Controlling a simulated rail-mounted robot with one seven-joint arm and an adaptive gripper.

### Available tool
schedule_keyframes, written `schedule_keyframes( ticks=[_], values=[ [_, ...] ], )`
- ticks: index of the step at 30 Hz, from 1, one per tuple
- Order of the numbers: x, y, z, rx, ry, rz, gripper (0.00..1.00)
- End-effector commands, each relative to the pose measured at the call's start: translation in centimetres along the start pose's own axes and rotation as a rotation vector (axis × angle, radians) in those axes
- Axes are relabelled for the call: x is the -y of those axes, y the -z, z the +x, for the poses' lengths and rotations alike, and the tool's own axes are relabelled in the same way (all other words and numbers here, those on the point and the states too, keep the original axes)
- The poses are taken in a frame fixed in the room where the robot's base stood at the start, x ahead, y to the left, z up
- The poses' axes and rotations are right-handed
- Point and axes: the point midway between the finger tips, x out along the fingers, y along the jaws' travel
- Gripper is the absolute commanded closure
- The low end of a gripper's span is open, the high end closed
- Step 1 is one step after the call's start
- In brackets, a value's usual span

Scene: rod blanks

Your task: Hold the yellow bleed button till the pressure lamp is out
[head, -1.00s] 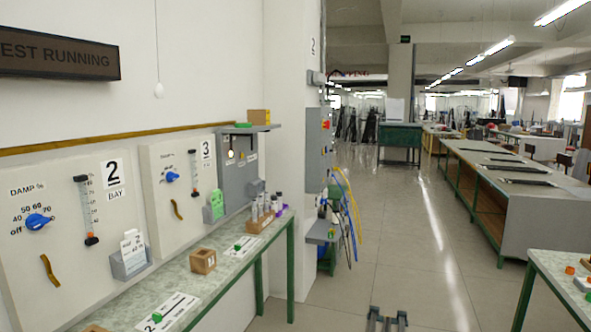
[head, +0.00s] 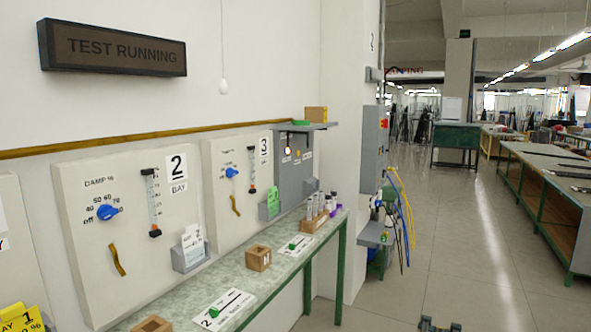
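A grey panel (head: 291,178) hangs on the wall at the end of the bench, under a small shelf. A round pale lamp (head: 287,151) on it looks lit. A small yellowish spot (head: 298,156) beside the lamp may be the yellow button; it is too small to be sure, and the labels there are unreadable. My gripper (head: 440,326) shows only at the bottom edge, right of centre. Its two dark tips stand apart with nothing visible between them. It is far from the panel in the picture and touches nothing I can see.
A bench (head: 236,285) with wooden blocks, a rack of tubes (head: 317,214) and green-handled plates runs below the wall boards. A grey box (head: 375,148) with hoses below is on the pillar. An unlit TEST RUNNING sign (head: 118,48) hangs above. The aisle floor at right is clear.

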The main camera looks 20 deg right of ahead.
Motion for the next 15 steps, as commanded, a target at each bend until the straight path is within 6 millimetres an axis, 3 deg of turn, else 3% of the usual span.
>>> schedule_keyframes(
  ticks=[1,5,15],
  values=[
    [0.0,0.0,0.0,0.0,0.0,0.0,0.81],
    [0.0,0.0,0.0,0.0,0.0,0.0,1.0],
    [0.0,0.0,0.0,0.0,0.0,0.0,1.0]
  ],
)
